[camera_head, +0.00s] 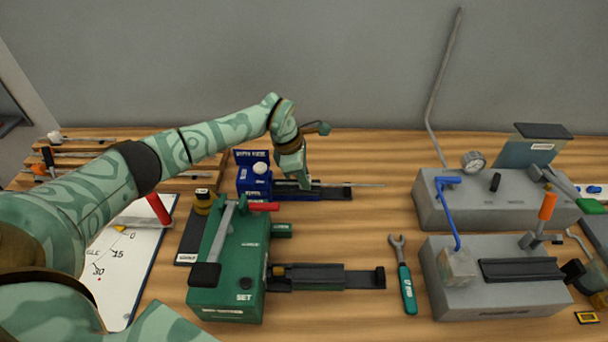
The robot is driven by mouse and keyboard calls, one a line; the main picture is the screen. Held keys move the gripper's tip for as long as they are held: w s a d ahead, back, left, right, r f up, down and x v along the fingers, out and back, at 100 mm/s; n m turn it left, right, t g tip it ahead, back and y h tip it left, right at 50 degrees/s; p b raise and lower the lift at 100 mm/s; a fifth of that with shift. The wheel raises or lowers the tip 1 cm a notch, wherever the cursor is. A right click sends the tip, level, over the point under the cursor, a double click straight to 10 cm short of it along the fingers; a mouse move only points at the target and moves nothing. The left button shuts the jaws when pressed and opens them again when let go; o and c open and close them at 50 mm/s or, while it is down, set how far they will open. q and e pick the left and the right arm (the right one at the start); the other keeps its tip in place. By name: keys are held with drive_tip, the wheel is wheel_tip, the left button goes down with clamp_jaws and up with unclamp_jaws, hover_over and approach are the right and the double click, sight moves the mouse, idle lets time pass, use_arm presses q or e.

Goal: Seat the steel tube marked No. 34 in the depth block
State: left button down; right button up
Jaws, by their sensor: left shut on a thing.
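My left gripper (302,186) reaches down over the dark rail of a blue block (252,186), which I take to be the depth block. The block has a blue sign at its back and a white round knob on top. The gripper is shut on a thin steel tube (362,185), which lies about level along the rail and sticks out to the right past its end. The tube's left end is hidden by the gripper, so I cannot tell whether it touches or enters the block. No number on the tube is readable. My right gripper is not in view.
A green machine (228,262) with a long lever and black rail stands in front. A green-handled wrench (406,280) lies right of it. Two grey machines (440,208) fill the right. A wooden rack (90,140) with tubes is back left, a white chart (118,268) front left.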

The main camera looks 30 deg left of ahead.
sight(288, 183)
use_arm(q)
drive_tip(key=shift+a, duration=0.2)
drive_tip(key=shift+s+a+p, duration=0.25)
drive_tip(key=shift+s+a, duration=0.1)
drive_tip(key=shift+a, duration=0.3)
drive_tip(key=shift+s+a+p, duration=0.2)
drive_tip(key=shift+s+a, duration=0.15)
drive_tip(key=shift+a, duration=0.35)
drive_tip(key=shift+s+a+p, duration=0.25)
drive_tip(key=shift+s+a, duration=0.1)
drive_tip(key=shift+a, duration=0.3)
drive_tip(key=c, duration=0.9)
unclamp_jaws()
drive_tip(key=shift+r, duration=0.1)
drive_tip(key=shift+r+p, duration=2.65)
drive_tip(key=shift+r, duration=0.8)
drive_tip(key=shift+f, duration=0.15)
